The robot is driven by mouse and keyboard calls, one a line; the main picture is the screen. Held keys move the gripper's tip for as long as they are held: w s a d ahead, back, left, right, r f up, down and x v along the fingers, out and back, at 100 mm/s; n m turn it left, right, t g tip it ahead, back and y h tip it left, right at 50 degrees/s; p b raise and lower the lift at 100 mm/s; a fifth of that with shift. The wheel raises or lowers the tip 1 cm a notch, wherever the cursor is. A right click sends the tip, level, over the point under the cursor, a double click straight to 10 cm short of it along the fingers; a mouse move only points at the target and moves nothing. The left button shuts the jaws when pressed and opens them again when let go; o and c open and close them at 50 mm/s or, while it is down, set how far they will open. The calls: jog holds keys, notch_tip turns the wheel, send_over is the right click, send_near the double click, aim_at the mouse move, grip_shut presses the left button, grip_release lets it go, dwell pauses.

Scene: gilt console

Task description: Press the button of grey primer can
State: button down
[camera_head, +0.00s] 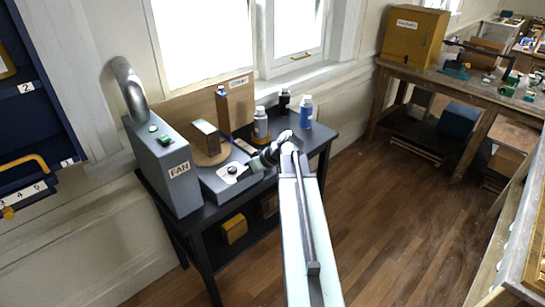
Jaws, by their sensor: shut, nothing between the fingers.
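My wrist hides part of the table in front of the can.
A blue-and-white can (306,113) and a dark bottle (284,101) stand right of the grey can. A tall blue-and-brown post (222,110) stands left. The grey FAN box (168,165) fills the table's left end. The wooden floor (400,220) on the right is clear.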

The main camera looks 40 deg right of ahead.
jog(key=s+a+f+g+h, duration=0.1)
jog(key=s+a+f+g, duration=0.1)
jog(key=a, duration=0.6)
jog(key=s+a+f+m+g+h, duration=0.1)
jog(key=s+a+f+g+h, duration=0.1)
jog(key=a, duration=0.6)
jog(key=s+a+f+g+h, duration=0.2)
jog(key=s+a+g, duration=0.1)
jog(key=a, duration=0.6)
jog(key=shift+s+f, duration=0.25)
jog(key=shift+s, duration=0.25)
jog(key=shift+d, duration=0.1)
